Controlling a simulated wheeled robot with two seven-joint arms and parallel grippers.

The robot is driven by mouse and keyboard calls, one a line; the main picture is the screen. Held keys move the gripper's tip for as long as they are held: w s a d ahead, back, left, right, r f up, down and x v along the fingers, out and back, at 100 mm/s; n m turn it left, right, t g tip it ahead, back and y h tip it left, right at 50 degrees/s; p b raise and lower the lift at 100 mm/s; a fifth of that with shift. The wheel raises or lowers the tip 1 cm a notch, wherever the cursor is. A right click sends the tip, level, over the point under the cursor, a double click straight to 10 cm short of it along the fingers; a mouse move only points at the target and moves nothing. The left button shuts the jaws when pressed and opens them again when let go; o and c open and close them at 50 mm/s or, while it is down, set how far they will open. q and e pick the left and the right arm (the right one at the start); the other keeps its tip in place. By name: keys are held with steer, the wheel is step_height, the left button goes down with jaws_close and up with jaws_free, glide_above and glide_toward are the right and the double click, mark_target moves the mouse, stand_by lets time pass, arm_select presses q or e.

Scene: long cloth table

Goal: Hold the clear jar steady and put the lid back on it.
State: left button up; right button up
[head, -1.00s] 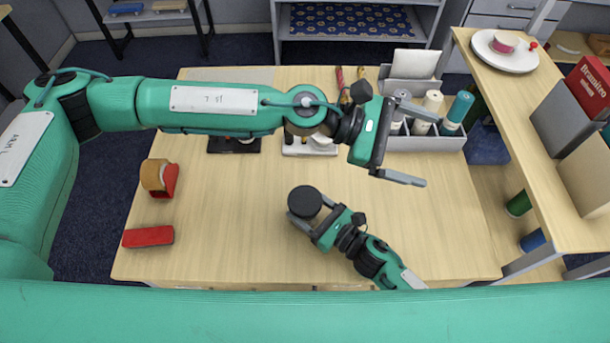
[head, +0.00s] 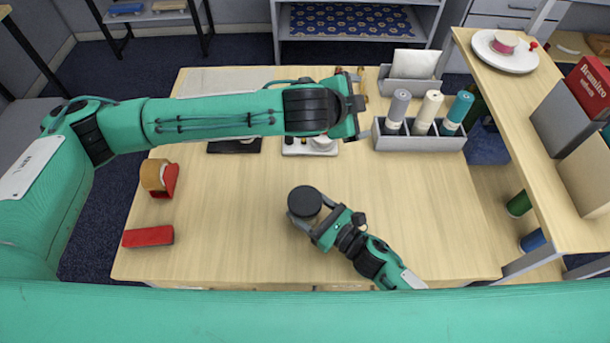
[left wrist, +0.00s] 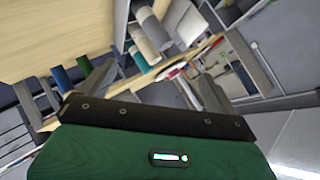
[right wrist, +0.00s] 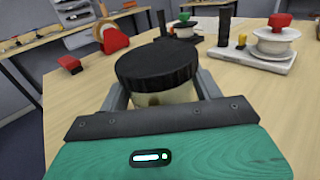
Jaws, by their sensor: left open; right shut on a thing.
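The jar (right wrist: 172,98) stands on the table between the fingers of my right gripper (right wrist: 163,92), which is shut on it. The wide black lid (right wrist: 157,64) sits level on top of the jar; how tightly it is seated I cannot tell. In the head view the lid (head: 305,201) hides most of the jar, and my right gripper (head: 315,213) reaches in from the lower right. My left gripper (head: 355,106) is raised over the back of the table, away from the jar. Its spread, empty fingers show in the left wrist view (left wrist: 140,85).
A grey rack (head: 420,142) with several thread cones stands at the back right. A tape dispenser (head: 160,178) and a red block (head: 148,236) lie at the left. Spool stands (head: 308,148) are at the back. Table space around the jar is clear.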

arm_select(q)
steer(key=s+a+f+n+g+y, duration=0.3)
steer(key=s+a+f+n+y, duration=0.15)
steer(key=f+n, duration=0.2)
steer(key=n+g+y, duration=0.3)
steer(key=n+g, duration=0.2)
steer(key=n, duration=0.2)
glide_above(305, 200)
steer(key=shift+w+d+f, duration=0.15)
steer(key=shift+w+f, duration=0.1)
steer(key=shift+f, duration=0.35)
steer(key=shift+w+d+f, duration=0.15)
steer(key=shift+w+f, duration=0.05)
steer(key=shift+f, duration=0.35)
steer(key=shift+s+a+n, duration=0.3)
steer(key=shift+s+n, duration=0.05)
steer(key=shift+s, duration=0.1)
steer(key=shift+f, duration=4.05)
